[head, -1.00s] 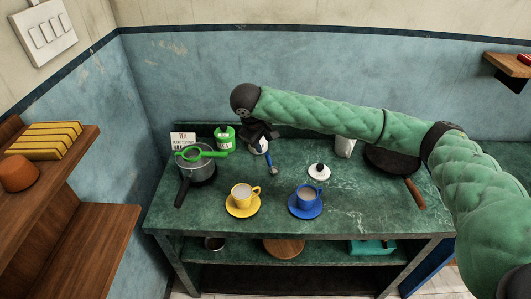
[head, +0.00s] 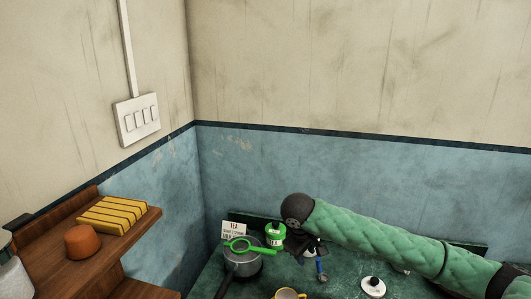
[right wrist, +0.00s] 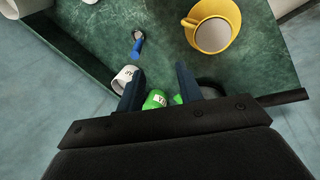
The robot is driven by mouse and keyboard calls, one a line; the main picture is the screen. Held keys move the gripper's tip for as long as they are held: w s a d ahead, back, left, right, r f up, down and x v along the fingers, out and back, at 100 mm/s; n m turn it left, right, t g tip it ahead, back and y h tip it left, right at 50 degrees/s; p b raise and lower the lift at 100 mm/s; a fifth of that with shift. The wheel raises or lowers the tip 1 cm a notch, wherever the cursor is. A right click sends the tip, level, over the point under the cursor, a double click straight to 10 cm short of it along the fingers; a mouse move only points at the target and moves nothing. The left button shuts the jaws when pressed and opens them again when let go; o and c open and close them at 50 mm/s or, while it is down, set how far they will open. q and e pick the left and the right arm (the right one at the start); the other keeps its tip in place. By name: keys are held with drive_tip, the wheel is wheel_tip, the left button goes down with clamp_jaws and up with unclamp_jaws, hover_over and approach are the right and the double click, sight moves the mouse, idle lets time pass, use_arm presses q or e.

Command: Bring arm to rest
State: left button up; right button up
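My right arm reaches in from the right in the head view. Its dark gripper (head: 304,243) is over the back of the green counter (head: 345,278), just right of the green tin (head: 275,235). In the right wrist view, its two fingers (right wrist: 161,85) are apart, with nothing clearly held between them. The green tin also shows beyond them (right wrist: 155,99), with a white labelled jar (right wrist: 124,78) beside the left finger. My left gripper is not in view.
A pot (head: 243,262) with a green strainer (head: 238,246) stands at the counter's left. A wooden shelf (head: 150,222) juts from the left wall.

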drive_tip(key=s+a+f+y, duration=0.3)
drive_tip(key=s+a+f, duration=0.25)
drive_tip(key=s, duration=0.25)
drive_tip(key=s+a+f+y, duration=0.2)
drive_tip(key=s+a+f, duration=0.2)
drive_tip(key=s+f, duration=0.35)
drive_tip(key=s+d+f+m+t+h, duration=0.1)
drive_tip(key=s+d+f+m, duration=0.25)
drive_tip(key=s+d, duration=0.65)
drive_tip(key=s+d+f+m+h, duration=0.25)
drive_tip(key=s+d+f, duration=0.25)
drive_tip(key=s+d, duration=0.5)
drive_tip(key=a+f+g+y+b, duration=0.1)
drive_tip(key=a+f, duration=0.1)
drive_tip(key=f, duration=1.2)
drive_tip(key=a+f, duration=0.2)
drive_tip(key=f, duration=1.3)
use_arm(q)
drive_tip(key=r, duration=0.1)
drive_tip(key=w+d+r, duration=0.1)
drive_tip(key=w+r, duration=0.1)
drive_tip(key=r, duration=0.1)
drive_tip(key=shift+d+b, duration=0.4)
use_arm(e)
drive_tip(key=s+f, duration=0.4)
drive_tip(key=f, duration=0.6)
drive_tip(key=s+f, duration=0.4)
drive_tip(key=f, duration=0.6)
drive_tip(key=shift+a+f+g, duration=0.3)
drive_tip(key=shift+f+g, duration=0.1)
